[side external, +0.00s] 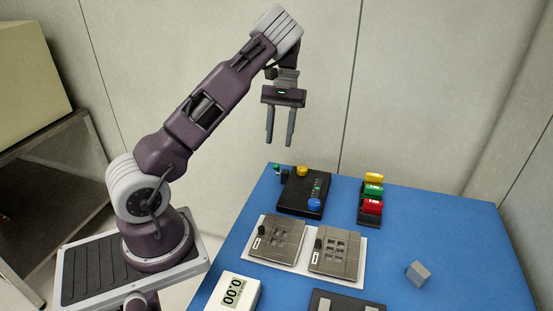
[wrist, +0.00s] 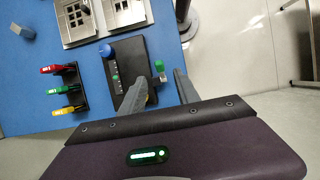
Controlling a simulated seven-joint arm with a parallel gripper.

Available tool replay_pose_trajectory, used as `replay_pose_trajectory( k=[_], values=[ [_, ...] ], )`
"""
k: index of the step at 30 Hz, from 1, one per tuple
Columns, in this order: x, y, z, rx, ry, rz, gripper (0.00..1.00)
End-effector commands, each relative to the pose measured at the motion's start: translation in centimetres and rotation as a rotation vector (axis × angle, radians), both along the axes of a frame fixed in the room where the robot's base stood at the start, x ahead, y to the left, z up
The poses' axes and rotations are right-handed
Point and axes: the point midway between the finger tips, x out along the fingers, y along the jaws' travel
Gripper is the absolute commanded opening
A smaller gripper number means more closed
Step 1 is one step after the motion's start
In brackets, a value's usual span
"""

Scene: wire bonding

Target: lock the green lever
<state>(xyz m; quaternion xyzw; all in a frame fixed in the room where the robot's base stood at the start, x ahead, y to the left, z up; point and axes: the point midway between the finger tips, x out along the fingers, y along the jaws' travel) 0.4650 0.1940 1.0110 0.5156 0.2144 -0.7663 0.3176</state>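A green lever (side external: 373,190) sits between a yellow lever (side external: 374,177) and a red lever (side external: 372,207) on a narrow black rack (side external: 362,216). In the wrist view the green lever (wrist: 59,91) points left from the rack; its exact tilt and lock state are unclear. A separate small green knob (side external: 276,167) stands beside the black control box (side external: 292,205), also seen in the wrist view (wrist: 160,65). My gripper (side external: 279,143) is open and empty, high above the table's back edge. In the wrist view its fingers (wrist: 159,80) are apart, right of the rack.
The control box carries a yellow knob (side external: 302,171) and a blue knob (side external: 314,204). A grey cube (side external: 418,273) is at right, a white display unit (side external: 234,292) at front left.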

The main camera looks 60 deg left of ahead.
Motion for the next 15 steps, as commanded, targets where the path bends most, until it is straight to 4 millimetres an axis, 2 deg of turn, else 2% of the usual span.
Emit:
replay_pose_trajectory(
  k=[9,15],
  values=[
    [-1.6,-1.7,-5.0,-0.007,0.010,-0.001,0.38],
    [-1.9,-2.0,-6.3,-0.005,0.005,-0.001,0.38]
  ],
)
